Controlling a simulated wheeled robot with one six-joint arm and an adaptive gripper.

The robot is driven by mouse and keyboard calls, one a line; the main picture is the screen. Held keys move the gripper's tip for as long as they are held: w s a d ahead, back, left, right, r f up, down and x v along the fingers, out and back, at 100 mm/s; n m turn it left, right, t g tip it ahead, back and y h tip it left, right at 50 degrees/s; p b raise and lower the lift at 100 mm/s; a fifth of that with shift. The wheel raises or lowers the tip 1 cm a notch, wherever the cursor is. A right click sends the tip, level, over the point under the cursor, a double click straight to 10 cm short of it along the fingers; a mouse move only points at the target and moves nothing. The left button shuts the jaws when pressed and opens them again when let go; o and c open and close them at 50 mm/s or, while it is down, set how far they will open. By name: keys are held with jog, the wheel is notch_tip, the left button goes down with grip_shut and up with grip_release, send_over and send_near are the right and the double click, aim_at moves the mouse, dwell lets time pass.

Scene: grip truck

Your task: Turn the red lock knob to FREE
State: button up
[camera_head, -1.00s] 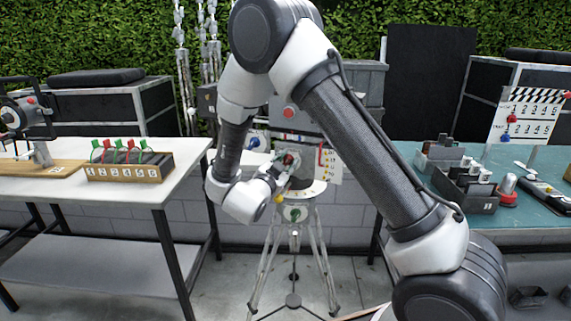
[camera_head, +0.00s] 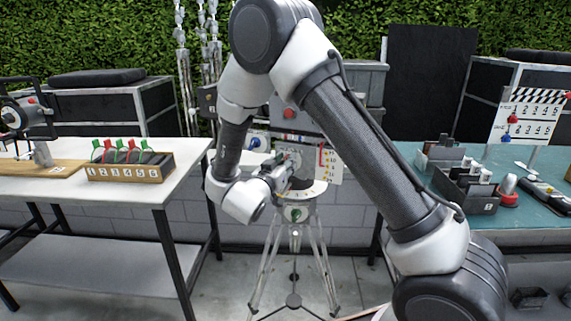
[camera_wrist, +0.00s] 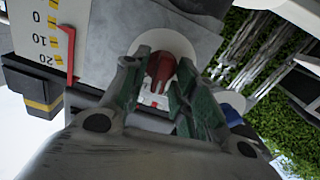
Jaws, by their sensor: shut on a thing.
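The red lock knob (camera_wrist: 161,72) shows in the wrist view, in front of a pale round plate (camera_wrist: 150,42) on a grey housing. My gripper (camera_wrist: 160,88) has a green-padded finger on each side of the knob and is shut on it. The fingers hide part of the knob, and I cannot read any FREE mark. In the head view my gripper (camera_head: 284,176) is at the front of the grey head on the tripod (camera_head: 294,245). The knob is hidden there by my gripper.
Beside the knob are a scale card (camera_wrist: 42,30) with a red pointer and a blue knob (camera_head: 255,142). A white table (camera_head: 120,205) with a numbered box (camera_head: 130,172) stands left. A teal table (camera_head: 400,155) with trays stands right.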

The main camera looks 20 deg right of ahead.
jog(key=shift+a+n, duration=0.1)
jog(key=shift+n, duration=2.1)
jog(key=o, duration=0.6)
jog(key=shift+o, duration=0.2)
jog(key=shift+a, duration=0.1)
jog(key=v, duration=1.2)
jog(key=shift+w, duration=0.1)
